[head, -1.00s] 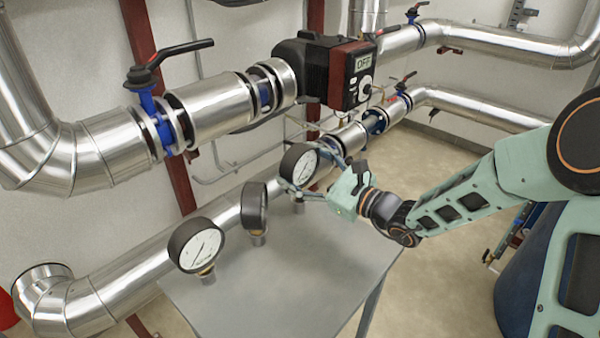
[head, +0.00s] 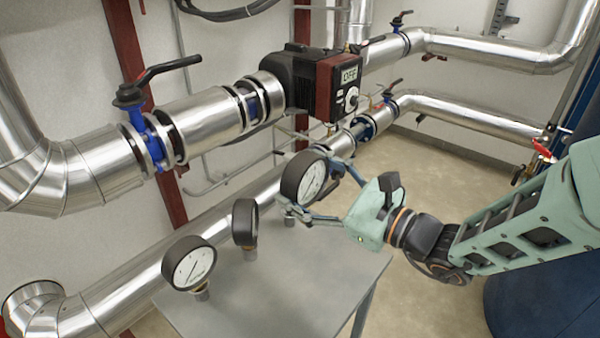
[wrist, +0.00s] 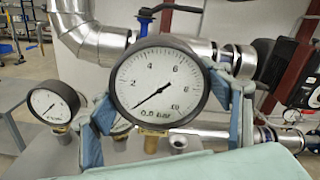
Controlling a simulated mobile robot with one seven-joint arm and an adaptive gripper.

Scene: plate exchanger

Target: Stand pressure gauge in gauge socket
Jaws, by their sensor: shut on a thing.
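The held pressure gauge (head: 304,176) is round and dark-rimmed with a white dial. My gripper (head: 312,186) is shut on it, one finger on each side of its case. In the wrist view the gauge (wrist: 158,82) is upright, facing me, with its brass stem (wrist: 150,144) pointing down. A short silver socket (head: 290,220) stands on the grey table, below and slightly left of the gauge in the head view. In the wrist view the socket (wrist: 178,143) shows just right of the stem. The stem looks apart from the socket; its height above it is unclear.
Two other gauges stand on the grey table (head: 300,290): one at front left (head: 190,264), another behind it (head: 244,224), near the held gauge. Silver pipes with blue valves (head: 150,135) and a red-black pump (head: 335,88) run behind. The table's right half is clear.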

